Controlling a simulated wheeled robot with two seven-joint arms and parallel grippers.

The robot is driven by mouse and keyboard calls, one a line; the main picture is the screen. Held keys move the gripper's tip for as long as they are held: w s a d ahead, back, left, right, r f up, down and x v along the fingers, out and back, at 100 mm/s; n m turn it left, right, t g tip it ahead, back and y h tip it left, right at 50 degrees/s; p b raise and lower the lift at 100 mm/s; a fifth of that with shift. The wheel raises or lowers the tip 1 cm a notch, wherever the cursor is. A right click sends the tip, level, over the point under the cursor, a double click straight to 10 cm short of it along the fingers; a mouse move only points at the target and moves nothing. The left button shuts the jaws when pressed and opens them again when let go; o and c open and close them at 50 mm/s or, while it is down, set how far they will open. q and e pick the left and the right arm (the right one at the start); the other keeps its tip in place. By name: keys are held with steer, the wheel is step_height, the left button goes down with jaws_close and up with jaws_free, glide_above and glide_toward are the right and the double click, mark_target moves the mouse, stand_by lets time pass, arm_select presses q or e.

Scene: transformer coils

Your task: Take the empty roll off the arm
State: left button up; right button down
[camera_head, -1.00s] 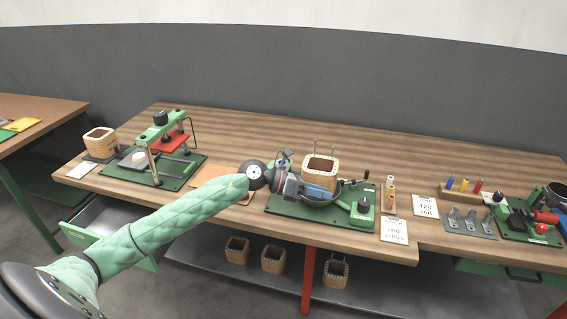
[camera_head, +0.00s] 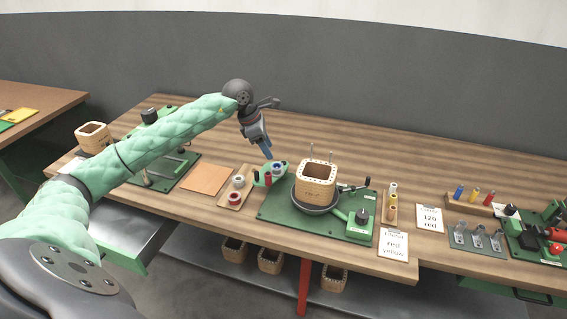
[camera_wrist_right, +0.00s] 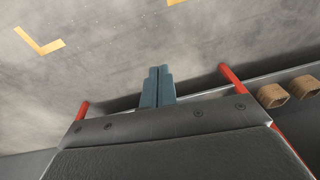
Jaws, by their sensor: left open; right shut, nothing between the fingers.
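A green arm (camera_head: 259,183) reaches out at the left end of the winding stand's green base plate (camera_head: 330,227). It bears small rolls: a pale one with blue (camera_head: 278,168) and a red one (camera_head: 268,178). Which of them is empty is too small to tell. My left gripper (camera_head: 267,153) is open, pointing down just above the pale roll; contact is not visible, and nothing shows held in it. My right gripper (camera_wrist_right: 157,84) shows only in the right wrist view. It is shut, empty and points over the grey floor.
A wooden tray (camera_head: 228,203) with rolls stands left of the stand, beside an orange-brown sheet (camera_head: 205,180). A wooden coil former (camera_head: 317,174) stands on the stand's round dark plate. Cards and small coloured spools lie to the right. The table's back strip is clear.

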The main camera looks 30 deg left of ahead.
mark_target(277, 167)
arm_select(q)
steer(key=shift+w+d+f+p, duration=0.1)
steer(key=shift+d+f+p, duration=0.1)
steer(key=shift+f, duration=0.15)
steer(key=shift+d+f+p, duration=0.1)
steer(key=shift+f+p, duration=0.1)
steer(key=shift+f, duration=0.1)
steer(key=shift+w+d+f, duration=0.1)
steer(key=shift+w+f, duration=0.1)
steer(key=shift+f, duration=0.3)
steer(key=p+x, duration=0.3)
steer(key=shift+s+d+f, duration=0.1)
steer(key=shift+s+f, duration=0.1)
steer(key=shift+f, duration=0.25)
steer(key=shift+w+d+f, duration=0.1)
steer(key=shift+f, duration=0.4)
arm_select(e)
steer(key=s+d+f, duration=0.2)
steer(key=s+f, duration=0.1)
steer(key=f, duration=1.1)
steer(key=shift+f, duration=0.2)
steer(key=shift+d, duration=0.1)
arm_select(q)
steer(key=c, duration=0.7)
